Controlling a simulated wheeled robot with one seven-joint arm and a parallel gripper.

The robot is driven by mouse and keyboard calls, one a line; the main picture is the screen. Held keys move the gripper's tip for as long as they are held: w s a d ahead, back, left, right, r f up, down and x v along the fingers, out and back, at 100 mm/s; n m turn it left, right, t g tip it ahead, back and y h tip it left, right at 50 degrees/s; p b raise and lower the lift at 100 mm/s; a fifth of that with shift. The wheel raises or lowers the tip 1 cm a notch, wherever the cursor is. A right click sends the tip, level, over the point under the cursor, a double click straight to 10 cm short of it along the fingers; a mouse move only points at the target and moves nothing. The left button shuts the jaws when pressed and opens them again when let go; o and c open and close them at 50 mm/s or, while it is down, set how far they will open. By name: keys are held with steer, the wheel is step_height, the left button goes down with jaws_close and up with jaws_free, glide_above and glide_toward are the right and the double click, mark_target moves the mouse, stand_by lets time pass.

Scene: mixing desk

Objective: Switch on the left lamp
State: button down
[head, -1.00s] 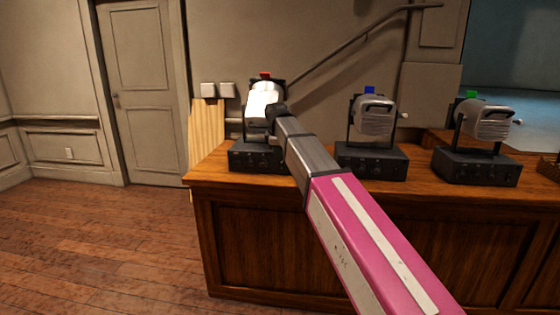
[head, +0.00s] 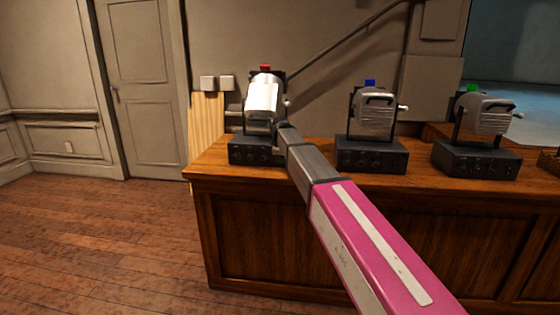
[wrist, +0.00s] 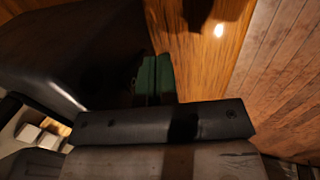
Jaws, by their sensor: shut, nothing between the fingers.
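The left lamp (head: 262,98) stands at the left end of the wooden desk, with a red block on top and a dark base (head: 248,150) with small knobs. Its housing shows bright white, while the other lamps look grey; I cannot tell whether it is lit. My arm reaches to this lamp's lower right side. The arm hides my fingertips in the head view. In the wrist view my gripper (wrist: 153,80) shows as two green fingers shut together, empty, beside a large dark surface that looks like the lamp's base. Contact cannot be told.
A middle lamp (head: 372,118) with a blue block and a right lamp (head: 485,115) with a green block stand on the desk (head: 240,177). Open floor (head: 90,235) lies to the left.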

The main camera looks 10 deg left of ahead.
steer(key=shift+w, duration=0.1)
steer(key=shift+w+f, duration=0.1)
steer(key=shift+w, duration=0.15)
steer(key=shift+f, duration=0.1)
stand_by(0.3)
steer(key=shift+w, duration=0.1)
steer(key=shift+w+r+t, duration=0.1)
steer(key=shift+r+t, duration=0.2)
steer(key=shift+r, duration=0.6)
